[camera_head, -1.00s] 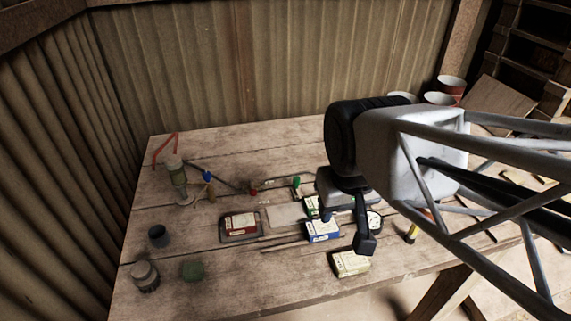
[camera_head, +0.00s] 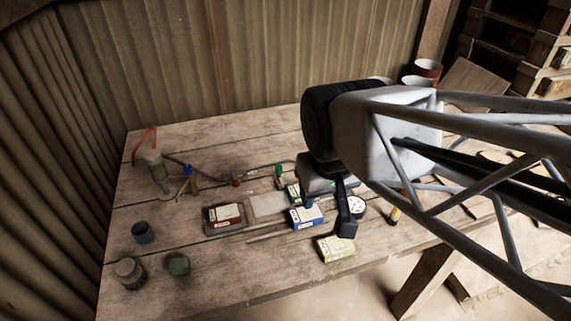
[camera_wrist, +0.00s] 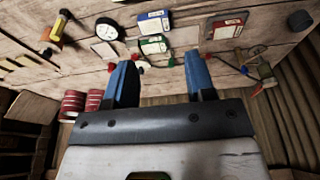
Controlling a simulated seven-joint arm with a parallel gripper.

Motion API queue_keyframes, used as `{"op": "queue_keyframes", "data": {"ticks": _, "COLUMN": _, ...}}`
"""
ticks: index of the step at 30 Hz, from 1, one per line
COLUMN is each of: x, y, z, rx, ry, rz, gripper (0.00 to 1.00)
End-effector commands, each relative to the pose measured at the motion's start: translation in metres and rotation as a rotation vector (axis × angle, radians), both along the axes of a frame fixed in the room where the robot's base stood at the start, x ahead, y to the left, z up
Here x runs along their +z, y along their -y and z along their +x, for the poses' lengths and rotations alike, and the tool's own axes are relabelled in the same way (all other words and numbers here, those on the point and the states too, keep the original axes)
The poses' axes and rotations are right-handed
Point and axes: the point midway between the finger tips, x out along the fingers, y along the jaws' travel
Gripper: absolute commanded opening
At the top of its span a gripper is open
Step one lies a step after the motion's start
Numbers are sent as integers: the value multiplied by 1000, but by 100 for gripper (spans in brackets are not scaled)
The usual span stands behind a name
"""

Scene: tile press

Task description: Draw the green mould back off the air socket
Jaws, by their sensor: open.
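The green mould (camera_wrist: 155,45), a small block with a green and white label, lies on the bench just beyond my fingertips in the wrist view, roughly centred between them. In the head view the green mould (camera_head: 293,193) is partly hidden by my gripper. My gripper (camera_wrist: 161,66) is open and empty, its two blue fingers spread apart. In the head view my gripper (camera_head: 327,212) hangs low over the bench, to the right of the mould. I cannot make out the air socket or whether the mould touches it; small red parts (camera_wrist: 138,57) show close to the mould.
A blue-labelled block (camera_head: 305,218) lies close in front of the green mould. A red-labelled block (camera_head: 225,217) is left, a yellow-labelled block (camera_head: 335,248) nearer the front edge. A round white dial (camera_wrist: 107,28) lies beside them. A green-handled part (camera_head: 279,175) stands behind.

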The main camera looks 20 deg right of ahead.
Motion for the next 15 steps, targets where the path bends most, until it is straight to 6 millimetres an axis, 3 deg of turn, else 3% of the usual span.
{"op": "queue_keyframes", "data": {"ticks": 9, "x": 0, "y": 0, "z": 0, "rx": 0, "ry": 0, "rz": 0, "gripper": 50}}
{"op": "queue_keyframes", "data": {"ticks": 15, "x": -1, "y": 0, "z": 4, "rx": 16, "ry": -4, "rz": -6, "gripper": 20}}
